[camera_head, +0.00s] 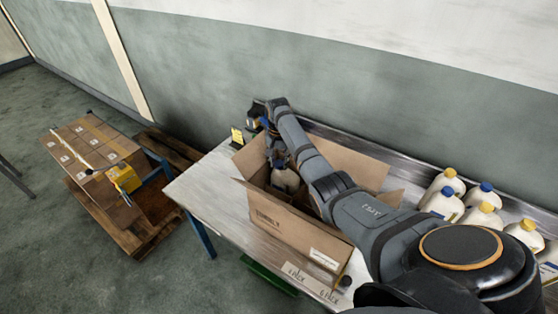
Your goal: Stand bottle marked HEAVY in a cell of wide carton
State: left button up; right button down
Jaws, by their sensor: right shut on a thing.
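My right gripper (279,158) reaches down into the open wide carton (285,222) and is shut on a white bottle (286,181). The bottle is upright or nearly so inside the carton's walls. Its cap and upper part are hidden by the gripper, and no HEAVY mark can be read on it. I cannot tell whether its base rests on the carton floor. The carton's flaps stand open, and my right arm hides part of its right side. My left gripper is out of view.
The carton stands on a metal table (203,187) against the wall. Several white bottles (443,205) with yellow or blue caps stand at the right. A small device with a yellow panel (237,136) is behind the carton. Closed boxes (85,150) sit on a pallet at the left.

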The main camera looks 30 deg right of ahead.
jog(key=c, duration=1.4)
grip_release()
jog(key=o, duration=0.6)
jog(key=shift+s, duration=0.1)
jog(key=shift+a+f, duration=0.1)
notch_tip(320, 180, up, 8)
jog(key=shift+r, duration=0.1)
